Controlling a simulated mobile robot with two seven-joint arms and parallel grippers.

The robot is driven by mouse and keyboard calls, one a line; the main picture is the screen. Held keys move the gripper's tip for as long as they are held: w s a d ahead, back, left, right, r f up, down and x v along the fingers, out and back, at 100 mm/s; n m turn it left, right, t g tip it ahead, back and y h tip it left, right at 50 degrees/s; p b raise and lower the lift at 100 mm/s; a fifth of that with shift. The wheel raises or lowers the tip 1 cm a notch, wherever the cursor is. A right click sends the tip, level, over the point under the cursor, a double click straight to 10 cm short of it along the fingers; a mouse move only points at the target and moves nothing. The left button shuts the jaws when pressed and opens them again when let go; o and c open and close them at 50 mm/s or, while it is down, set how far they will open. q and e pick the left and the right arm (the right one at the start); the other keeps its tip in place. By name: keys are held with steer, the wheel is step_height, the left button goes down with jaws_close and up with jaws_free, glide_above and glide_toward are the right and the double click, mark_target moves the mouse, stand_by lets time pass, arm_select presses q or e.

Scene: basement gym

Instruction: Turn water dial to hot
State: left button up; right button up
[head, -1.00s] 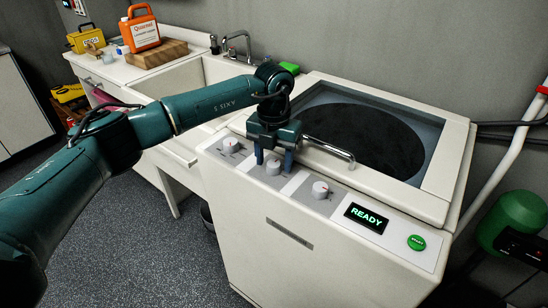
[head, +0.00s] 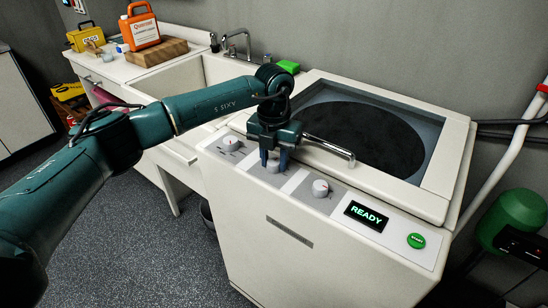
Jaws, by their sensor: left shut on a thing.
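The white washer's front panel carries three round dials: a left dial (head: 231,144), a middle dial (head: 273,166) and a right dial (head: 320,188). Which one is the water dial cannot be read; the labels are too small. My right gripper is not in view.
The washer (head: 285,235) has a lit READY display (head: 366,215) and a green start button (head: 416,241) at right. Its lid (head: 365,135) with a metal handle (head: 328,147) is close to my gripper. A sink with a faucet (head: 238,42) stands behind at left.

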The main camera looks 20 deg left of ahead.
arm_select(q)
steer(key=shift+m, duration=0.3)
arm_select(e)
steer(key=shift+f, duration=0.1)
arm_select(q)
steer(key=shift+m+b, duration=0.8)
steer(key=shift+m, duration=0.1)
steer(key=shift+m+b, duration=0.4)
steer(key=shift+m, duration=0.5)
steer(key=m+b, duration=0.1)
steer(key=m, duration=0.2)
steer(key=shift+m, duration=0.3)
steer(key=m+b, duration=0.2)
steer(key=m, duration=0.2)
steer(key=shift+m, duration=0.3)
steer(key=m, duration=0.3)
steer(key=shift+b, duration=0.3)
steer(key=shift+m, duration=1.2)
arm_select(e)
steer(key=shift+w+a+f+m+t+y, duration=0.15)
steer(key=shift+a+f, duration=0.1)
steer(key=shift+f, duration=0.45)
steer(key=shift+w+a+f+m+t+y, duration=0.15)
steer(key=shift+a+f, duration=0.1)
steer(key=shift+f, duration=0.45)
arm_select(q)
steer(key=shift+d, duration=0.1)
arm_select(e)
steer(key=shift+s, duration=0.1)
